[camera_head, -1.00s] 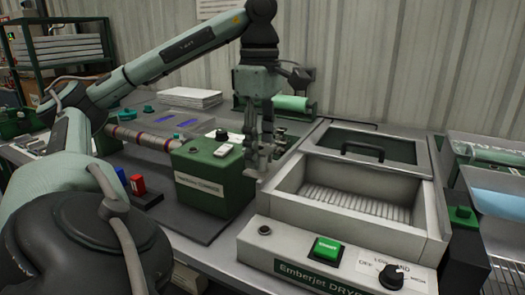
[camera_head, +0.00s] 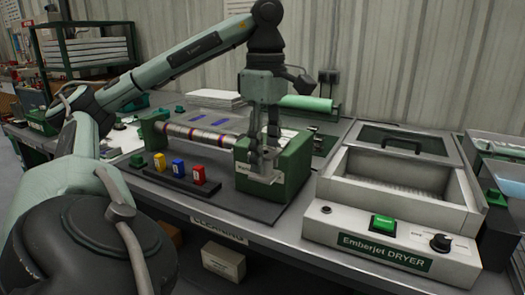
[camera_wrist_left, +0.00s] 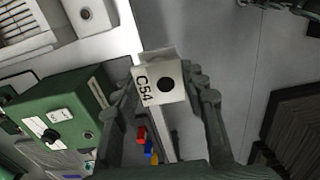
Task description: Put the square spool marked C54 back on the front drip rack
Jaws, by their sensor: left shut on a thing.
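My left gripper (camera_head: 264,168) is in front of the green machine housing in the head view. It is shut on the square spool marked C54 (camera_wrist_left: 158,82), which shows in the left wrist view between the fingers. The spool is a pale block with a round black hole and black C54 lettering on its face. In the head view a pale part of the spool (camera_head: 266,178) shows at the fingertips, partly covered by them. I cannot make out which thing is the front drip rack. My right gripper is not in view.
The green housing (camera_head: 290,165) stands at the end of a striped roller (camera_head: 200,135). A dark holder carries yellow, blue and red pieces (camera_head: 198,174). The Emberjet dryer (camera_head: 400,215) stands to the right.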

